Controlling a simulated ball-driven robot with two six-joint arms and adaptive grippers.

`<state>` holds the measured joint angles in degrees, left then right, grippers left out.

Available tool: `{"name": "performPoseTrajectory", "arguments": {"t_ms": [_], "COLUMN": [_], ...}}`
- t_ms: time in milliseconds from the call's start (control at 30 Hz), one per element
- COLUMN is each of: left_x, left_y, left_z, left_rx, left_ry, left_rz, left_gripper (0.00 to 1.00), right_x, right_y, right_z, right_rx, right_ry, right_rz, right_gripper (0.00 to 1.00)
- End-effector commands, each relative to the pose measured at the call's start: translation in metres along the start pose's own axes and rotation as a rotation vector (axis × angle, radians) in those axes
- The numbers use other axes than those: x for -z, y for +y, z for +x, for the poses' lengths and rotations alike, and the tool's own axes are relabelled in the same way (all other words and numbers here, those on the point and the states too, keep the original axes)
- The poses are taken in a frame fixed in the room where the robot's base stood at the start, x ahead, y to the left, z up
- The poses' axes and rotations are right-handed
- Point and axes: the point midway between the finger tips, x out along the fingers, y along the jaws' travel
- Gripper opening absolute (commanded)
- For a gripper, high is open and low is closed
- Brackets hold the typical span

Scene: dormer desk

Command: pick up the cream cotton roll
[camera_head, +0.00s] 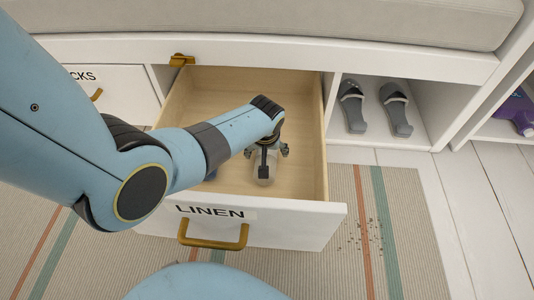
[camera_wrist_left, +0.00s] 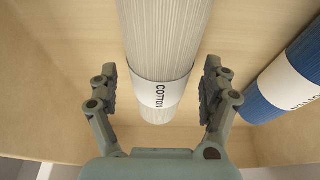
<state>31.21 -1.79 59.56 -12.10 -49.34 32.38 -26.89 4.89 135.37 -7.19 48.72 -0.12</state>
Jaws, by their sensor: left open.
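The cream cotton roll (camera_wrist_left: 163,45) lies in the open drawer, with a white band lettered COTTON around it. In the left wrist view it runs from the top edge down between my fingers. My left gripper (camera_wrist_left: 163,88) is open, with one finger on each side of the roll and a gap to each. In the head view my left gripper (camera_head: 266,152) reaches down into the drawer marked LINEN (camera_head: 240,212). There the roll (camera_head: 264,170) is mostly hidden behind the gripper and arm. My right gripper is not in view.
A blue roll with a white band (camera_wrist_left: 290,75) lies to the right in the left wrist view. The drawer's wooden walls (camera_head: 318,150) stand close around. Grey slippers (camera_head: 353,106) sit in the cubby at right. Dark crumbs (camera_head: 365,236) lie on the striped rug (camera_head: 400,225).

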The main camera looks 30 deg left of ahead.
Motion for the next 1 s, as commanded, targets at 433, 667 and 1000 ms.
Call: {"name": "performPoseTrajectory", "arguments": {"t_ms": [433,667,1000], "left_x": [0.0003,0.0001,0.0004], "left_y": [0.0001,0.0001,0.0002], "left_z": [0.0001,0.0001,-0.0002], "left_rx": [0.000,0.000,0.000], "left_ry": [0.000,0.000,0.001], "left_rz": [0.000,0.000,0.000], "left_gripper": [0.57,0.27,0.16], "right_x": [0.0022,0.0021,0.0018], "right_y": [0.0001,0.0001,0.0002], "right_z": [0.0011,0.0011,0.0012], "right_rx": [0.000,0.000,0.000], "right_ry": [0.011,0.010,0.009], "right_rz": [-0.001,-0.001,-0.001], "right_gripper": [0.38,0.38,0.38]}}
